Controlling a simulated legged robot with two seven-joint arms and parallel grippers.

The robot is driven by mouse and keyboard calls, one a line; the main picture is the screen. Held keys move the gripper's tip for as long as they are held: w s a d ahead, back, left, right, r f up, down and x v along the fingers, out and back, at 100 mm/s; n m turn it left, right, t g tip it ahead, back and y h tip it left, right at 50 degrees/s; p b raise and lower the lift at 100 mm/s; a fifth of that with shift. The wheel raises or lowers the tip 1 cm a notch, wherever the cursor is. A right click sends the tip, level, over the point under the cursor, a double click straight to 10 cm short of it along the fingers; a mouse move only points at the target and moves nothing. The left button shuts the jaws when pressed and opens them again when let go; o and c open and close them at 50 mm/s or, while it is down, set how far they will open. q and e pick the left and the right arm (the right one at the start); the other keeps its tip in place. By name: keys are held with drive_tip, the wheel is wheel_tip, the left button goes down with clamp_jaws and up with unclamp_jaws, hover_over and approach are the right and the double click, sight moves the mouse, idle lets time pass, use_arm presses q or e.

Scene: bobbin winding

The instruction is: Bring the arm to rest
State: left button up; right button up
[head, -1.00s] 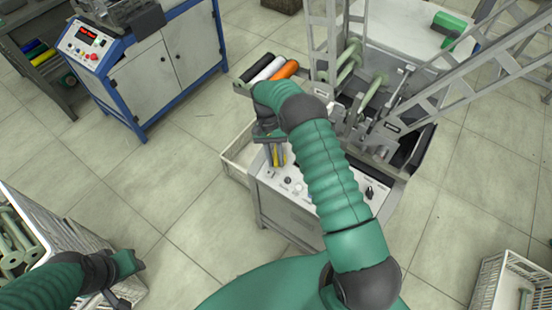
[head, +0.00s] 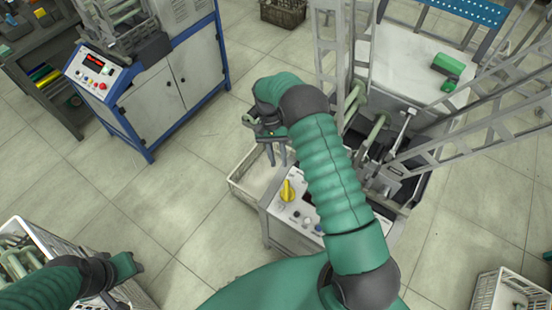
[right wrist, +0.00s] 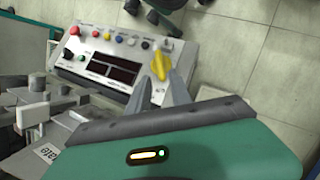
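My right gripper (head: 277,163) hangs over the front of the winding machine in the head view, fingers pointing down and apart, with nothing between them. A yellow knob (head: 287,190) stands on the white control panel (head: 291,213), just below and clear of the fingers. In the right wrist view the open fingertips (right wrist: 163,77) lie in front of the yellow knob (right wrist: 162,62), with a visible gap between them. My left gripper (head: 127,266) is at the lower left by a white crate; its finger opening cannot be made out.
Metal lattice frames (head: 455,135) rise at the right of the machine. A pale bin (head: 238,184) sits at its left side. A blue-framed cabinet (head: 160,95) stands upper left. White crates are at lower left (head: 50,240) and lower right (head: 485,290). Tiled floor between is free.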

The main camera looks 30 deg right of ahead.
drive_tip(key=shift+w+r, duration=0.1)
drive_tip(key=shift+r, duration=0.35)
drive_tip(key=shift+r, duration=0.15)
drive_tip(key=s+a+r+n+t+h, duration=0.1)
drive_tip(key=s+a+r+n+t, duration=0.4)
drive_tip(key=r, duration=0.4)
drive_tip(key=s+a+r+n+t, duration=0.2)
drive_tip(key=s+a, duration=0.4)
drive_tip(key=s, duration=0.3)
drive_tip(key=shift+r+n+t, duration=0.4)
drive_tip(key=shift+r+n, duration=0.2)
drive_tip(key=shift+r, duration=0.25)
